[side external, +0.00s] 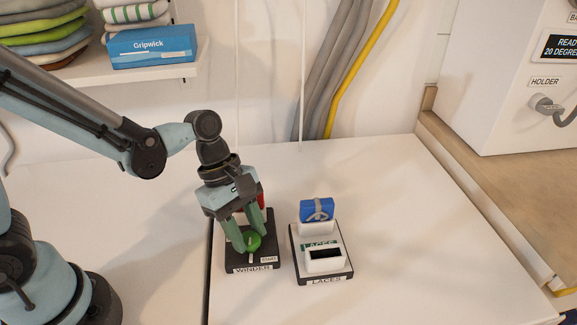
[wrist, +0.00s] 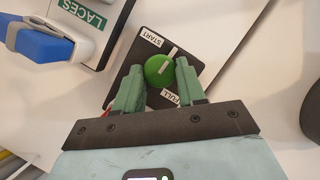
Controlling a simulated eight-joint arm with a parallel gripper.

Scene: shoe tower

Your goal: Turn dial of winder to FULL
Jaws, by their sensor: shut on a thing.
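The winder (side external: 233,258) is a dark base on the table with a WINDER label on its front edge. Its round green dial (wrist: 157,70) has a pale line on top, in line with a pale bar just beyond its edge. In the wrist view, the START label (wrist: 150,36) is above the dial and the FULL label (wrist: 177,97) is below it, on the gripper's side. My gripper (wrist: 159,67) points down with one finger on each side of the dial, shut on it. In the side view, the fingers partly hide the dial (side external: 253,241).
A LACES device (side external: 322,273) with a blue block (side external: 317,209) stands just right of the winder. A red part (side external: 261,198) shows behind my gripper. A shelf (side external: 150,78) holds a blue Gripwick box (side external: 152,46). The table's right side is clear.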

